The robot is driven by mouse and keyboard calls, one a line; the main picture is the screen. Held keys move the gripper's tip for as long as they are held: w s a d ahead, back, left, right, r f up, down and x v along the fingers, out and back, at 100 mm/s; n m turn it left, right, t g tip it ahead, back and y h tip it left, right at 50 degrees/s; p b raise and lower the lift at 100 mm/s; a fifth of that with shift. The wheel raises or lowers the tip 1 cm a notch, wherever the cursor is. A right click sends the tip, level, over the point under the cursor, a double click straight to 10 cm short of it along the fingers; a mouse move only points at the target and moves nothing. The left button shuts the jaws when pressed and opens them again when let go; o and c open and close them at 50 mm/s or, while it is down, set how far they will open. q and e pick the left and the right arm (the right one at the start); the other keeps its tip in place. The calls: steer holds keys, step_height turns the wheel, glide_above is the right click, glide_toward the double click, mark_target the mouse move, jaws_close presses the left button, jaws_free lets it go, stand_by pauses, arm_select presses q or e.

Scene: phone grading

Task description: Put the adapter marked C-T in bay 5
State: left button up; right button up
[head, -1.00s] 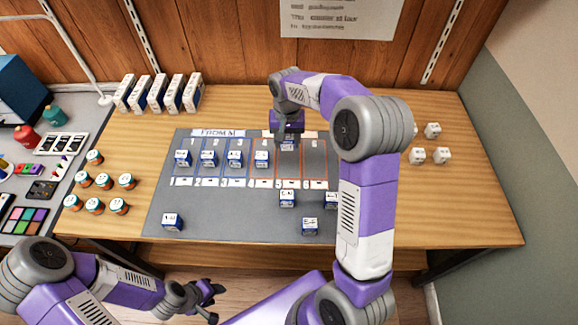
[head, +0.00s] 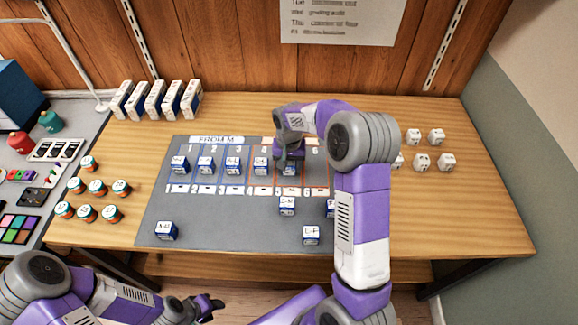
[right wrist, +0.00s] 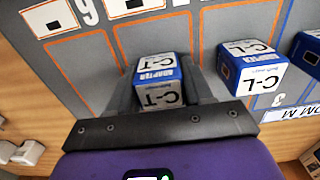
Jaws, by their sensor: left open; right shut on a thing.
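The adapter marked C-T (right wrist: 158,82) is white and blue and sits between the fingers of my right gripper (right wrist: 160,92), which is shut on it. In the head view the C-T adapter (head: 289,170) is within bay 5 (head: 289,182) of the grey mat, low at the surface. I cannot tell whether it touches the mat. My right gripper (head: 290,158) is above it and hides part of it. The adapter marked C-L (right wrist: 250,66) stands beside it in bay 4. My left gripper (head: 210,304) is open and empty in front of the table.
Similar adapters stand in bays 1 to 3 (head: 206,165). Loose ones stand on the mat's front part, such as one (head: 287,206) near bay 5. Bay 6 (head: 315,175) looks empty. White cubes (head: 422,161) are at right, and lidded jars (head: 97,187) at left.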

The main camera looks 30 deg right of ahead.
mark_target(289, 162)
steer(key=o, duration=1)
steer(key=shift+f, duration=0.1)
step_height(289, 162, up, 12)
steer(key=p, duration=0.3)
steer(key=shift+r, duration=0.2)
